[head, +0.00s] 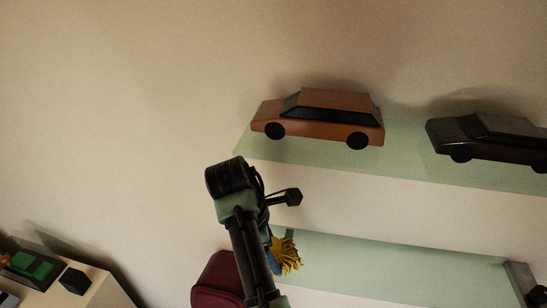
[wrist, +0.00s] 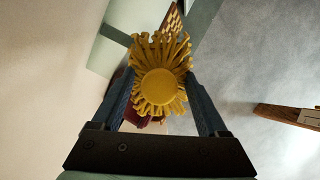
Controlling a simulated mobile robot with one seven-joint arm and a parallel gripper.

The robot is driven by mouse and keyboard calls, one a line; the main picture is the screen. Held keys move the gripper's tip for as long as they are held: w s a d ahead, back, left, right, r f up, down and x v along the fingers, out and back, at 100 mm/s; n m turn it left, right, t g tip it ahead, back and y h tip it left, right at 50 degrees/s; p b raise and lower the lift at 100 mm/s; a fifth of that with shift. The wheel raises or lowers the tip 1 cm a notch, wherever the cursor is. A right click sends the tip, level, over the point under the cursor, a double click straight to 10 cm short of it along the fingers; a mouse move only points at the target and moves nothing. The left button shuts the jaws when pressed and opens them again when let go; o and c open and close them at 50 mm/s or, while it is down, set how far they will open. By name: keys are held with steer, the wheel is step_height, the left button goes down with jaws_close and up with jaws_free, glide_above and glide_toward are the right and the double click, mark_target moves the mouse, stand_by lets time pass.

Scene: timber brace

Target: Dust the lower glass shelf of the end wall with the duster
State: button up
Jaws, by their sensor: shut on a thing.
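My gripper (wrist: 162,78) is shut on the duster, its blue fingers on either side of it. The duster (wrist: 158,86) has a round yellow middle with yellow strands all round. In the head view the duster's yellow strands (head: 287,256) show at the left end of the lower glass shelf (head: 390,266). My arm partly hides that end, and I cannot tell whether the strands touch the glass. In the wrist view a pale green strip (wrist: 200,22) passes behind the duster.
Above is the upper glass shelf (head: 300,152) with an orange-brown model car (head: 325,117) and a black model car (head: 488,137). A dark red object (head: 217,282) is beside my arm. A black cube (head: 75,281) and a green-and-black object (head: 33,266) sit on a surface at lower left.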

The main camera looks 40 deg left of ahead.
steer(key=shift+s+d, duration=0.5)
steer(key=shift+s, duration=0.2)
steer(key=shift+s+r, duration=0.2)
steer(key=shift+s+d, duration=0.2)
steer(key=shift+s, duration=0.05)
steer(key=shift+s+d+f, duration=0.3)
steer(key=shift+s+d, duration=0.35)
steer(key=shift+s, duration=0.1)
steer(key=shift+s+d, duration=1)
steer(key=shift+s, duration=0.6)
steer(key=shift+s+d, duration=0.95)
steer(key=shift+s, duration=0.7)
steer(key=shift+s+d, duration=1)
steer(key=shift+s, duration=0.6)
